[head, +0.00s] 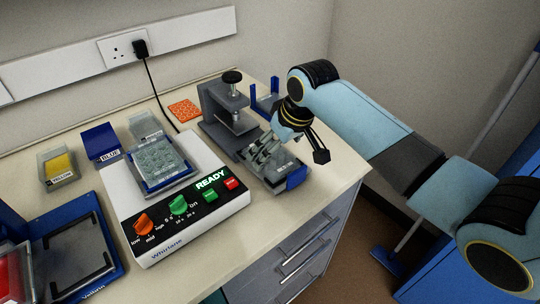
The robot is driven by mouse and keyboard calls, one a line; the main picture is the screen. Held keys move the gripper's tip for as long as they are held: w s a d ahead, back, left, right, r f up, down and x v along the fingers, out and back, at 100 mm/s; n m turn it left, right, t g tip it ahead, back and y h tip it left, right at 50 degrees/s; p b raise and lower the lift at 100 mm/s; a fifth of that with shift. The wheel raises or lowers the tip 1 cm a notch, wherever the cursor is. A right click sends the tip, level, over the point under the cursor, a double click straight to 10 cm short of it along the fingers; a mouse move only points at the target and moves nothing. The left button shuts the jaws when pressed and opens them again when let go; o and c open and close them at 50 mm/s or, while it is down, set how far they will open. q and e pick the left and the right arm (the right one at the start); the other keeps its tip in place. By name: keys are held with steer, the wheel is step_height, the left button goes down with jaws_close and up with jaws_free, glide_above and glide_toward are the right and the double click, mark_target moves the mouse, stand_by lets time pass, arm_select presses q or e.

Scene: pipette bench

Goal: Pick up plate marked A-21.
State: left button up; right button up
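A small plate (284,174) with a blue end and a pale label lies at the right of the bench, by the foot of a grey press. The label's writing is too small to read, so I cannot tell whether it is A-21. My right gripper (259,160) reaches down from the right over the left side of this plate. Its fingers overlap the plate and press, and I cannot tell whether they touch or hold anything. Another clear plate (161,160) sits in a blue holder on the white Whirlane device. My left gripper is not in view.
The white device (185,222) with knobs and a READY light fills the middle. The grey press (226,128) stands close to my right gripper. Yellow (59,168) and blue (101,143) labelled boxes stand at left. A blue-framed unit (73,250) is front left. The bench's right edge is near.

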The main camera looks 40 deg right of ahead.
mark_target(273, 161)
steer(key=shift+x, duration=1.55)
steer(key=c, duration=1.1)
steer(key=shift+r, duration=0.1)
steer(key=shift+c, duration=0.2)
steer(key=r, duration=0.4)
steer(key=shift+s+d+r+b, duration=0.15)
steer(key=shift+s+b, duration=0.1)
steer(key=shift+b, duration=0.05)
steer(key=s+d+r, duration=0.5)
steer(key=s+r, duration=0.1)
steer(key=s, duration=0.3)
steer(key=shift+s+r, duration=0.35)
steer(key=shift+s, duration=0.05)
steer(key=shift+d, duration=0.1)
